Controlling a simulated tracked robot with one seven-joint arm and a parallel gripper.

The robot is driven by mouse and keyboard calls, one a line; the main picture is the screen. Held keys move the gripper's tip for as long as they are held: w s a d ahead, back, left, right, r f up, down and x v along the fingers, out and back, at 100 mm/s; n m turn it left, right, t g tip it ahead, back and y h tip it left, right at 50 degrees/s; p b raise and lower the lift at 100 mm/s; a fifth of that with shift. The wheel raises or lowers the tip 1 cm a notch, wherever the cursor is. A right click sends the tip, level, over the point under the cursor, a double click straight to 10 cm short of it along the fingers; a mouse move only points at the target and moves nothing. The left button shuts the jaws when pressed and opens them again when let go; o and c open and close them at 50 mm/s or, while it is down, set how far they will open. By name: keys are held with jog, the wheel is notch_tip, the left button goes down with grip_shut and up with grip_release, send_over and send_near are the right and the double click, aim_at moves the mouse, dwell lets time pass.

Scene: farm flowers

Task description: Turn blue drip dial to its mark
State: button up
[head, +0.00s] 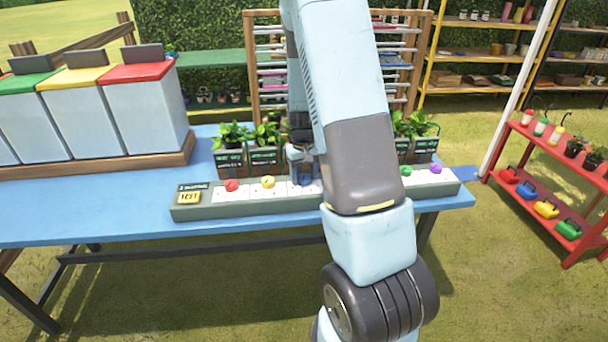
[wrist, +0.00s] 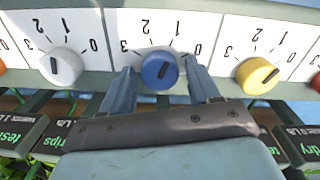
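The blue dial (wrist: 160,69) sits on a white face numbered 0 to 3 in the wrist view. Its dark pointer line leans up and to the right, roughly toward the side of 1 and 0. I cannot make out a separate target mark. My gripper (wrist: 160,74) is open, with one finger on each side of the blue dial. Narrow gaps show between the fingers and the dial.
A white dial (wrist: 62,66) and a yellow dial (wrist: 257,75) flank the blue one closely. Red (head: 231,185), green (head: 406,171) and purple (head: 434,168) dials share the panel. Potted plants (head: 264,155) stand just behind it. The blue tabletop (head: 100,215) is clear in front at left.

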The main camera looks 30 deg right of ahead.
jog(key=c, duration=0.9)
jog(key=shift+o, duration=0.2)
jog(key=shift+m, duration=0.4)
jog(key=m, duration=0.3)
jog(key=shift+m, duration=2)
jog(key=o, duration=1.1)
jog(key=shift+c, duration=0.2)
